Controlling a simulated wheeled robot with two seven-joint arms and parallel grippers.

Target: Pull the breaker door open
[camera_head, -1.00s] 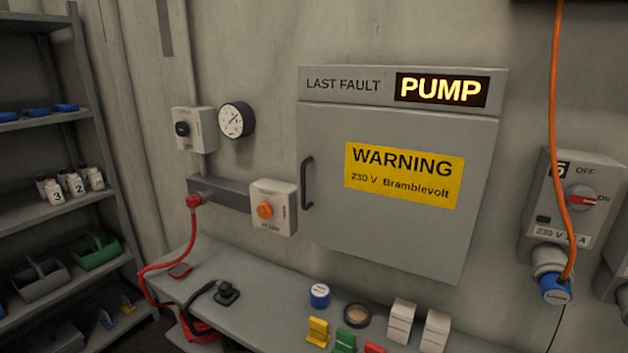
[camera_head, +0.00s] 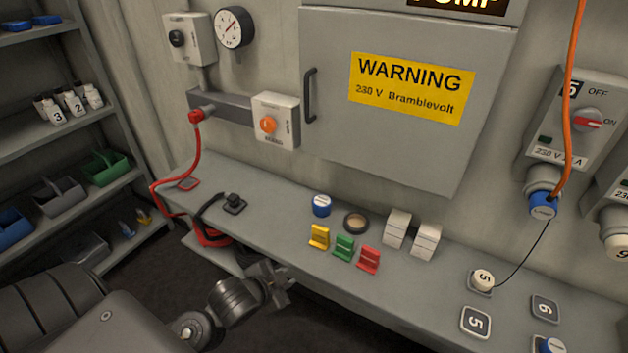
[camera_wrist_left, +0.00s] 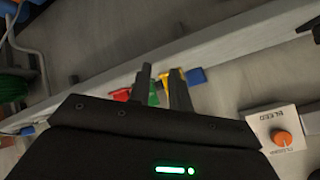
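The breaker door (camera_head: 400,150) is a grey panel with a yellow warning label (camera_head: 412,88). It sits flat and closed on its wall cabinet. Its black bar handle (camera_head: 310,96) stands upright near the door's left edge. My left gripper (camera_head: 283,284) is at the bench's front edge, well below the handle and not touching it. In the left wrist view the two dark fingers (camera_wrist_left: 162,88) stand apart with nothing held between them; coloured clips show behind them. My right gripper is not in view.
An orange-knob box (camera_head: 276,120) is left of the handle. An orange cable (camera_head: 568,120) hangs at right. The space before the door is clear.

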